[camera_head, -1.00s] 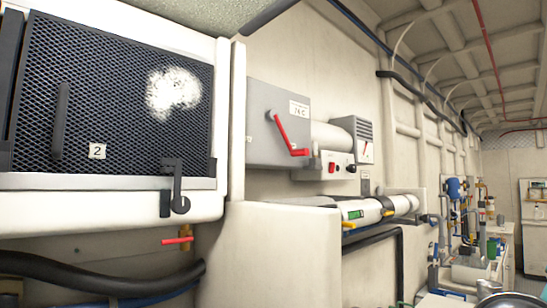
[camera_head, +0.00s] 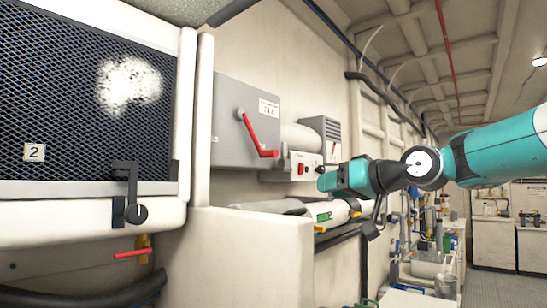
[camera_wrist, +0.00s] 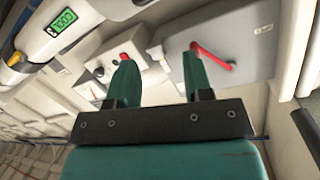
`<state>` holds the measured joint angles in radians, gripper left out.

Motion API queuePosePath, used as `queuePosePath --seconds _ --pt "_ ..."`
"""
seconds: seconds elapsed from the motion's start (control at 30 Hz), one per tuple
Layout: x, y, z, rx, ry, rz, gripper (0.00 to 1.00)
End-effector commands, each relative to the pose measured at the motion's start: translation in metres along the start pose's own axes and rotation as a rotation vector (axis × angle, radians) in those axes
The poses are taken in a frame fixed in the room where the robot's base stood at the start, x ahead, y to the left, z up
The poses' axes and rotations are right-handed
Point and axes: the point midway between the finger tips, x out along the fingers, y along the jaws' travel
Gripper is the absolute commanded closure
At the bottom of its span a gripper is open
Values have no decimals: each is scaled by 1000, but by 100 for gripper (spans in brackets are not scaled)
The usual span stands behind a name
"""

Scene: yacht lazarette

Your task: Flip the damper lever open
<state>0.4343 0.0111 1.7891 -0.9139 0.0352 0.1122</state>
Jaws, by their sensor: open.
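The red damper lever (camera_head: 257,137) is on the front of a grey box (camera_head: 228,120) on the wall. It slants down to the right from its round pivot, with its grip end bent sideways. My gripper (camera_head: 326,181) is to the right of the lever and lower, apart from it. In the wrist view my gripper (camera_wrist: 160,62) is open and empty, with two teal fingers. There the red lever (camera_wrist: 212,57) shows just beyond and right of the right fingertip, and the grey box (camera_wrist: 245,35) fills the upper right.
A small white control box (camera_head: 303,165) with a red switch is beside the grey box. A white cylinder with a green display (camera_head: 323,216) lies below. A mesh-fronted panel (camera_head: 75,100) marked 2 stands at left. A white partition (camera_head: 250,255) rises in front.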

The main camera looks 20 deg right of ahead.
Motion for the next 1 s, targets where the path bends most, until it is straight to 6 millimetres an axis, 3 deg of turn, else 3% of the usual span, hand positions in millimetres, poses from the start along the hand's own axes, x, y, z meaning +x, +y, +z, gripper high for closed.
queuePosePath --seconds 0.03,0.1,0.23,0.33,1.0 --pt "-10 -6 -26 -35 56 -34 54" --pt "-20 -17 -48 -71 107 -81 54" --pt "-28 -29 -67 -104 145 -126 54" --pt "-19 -33 -72 -106 149 -135 54" --pt "118 -53 -92 -106 145 -132 54"
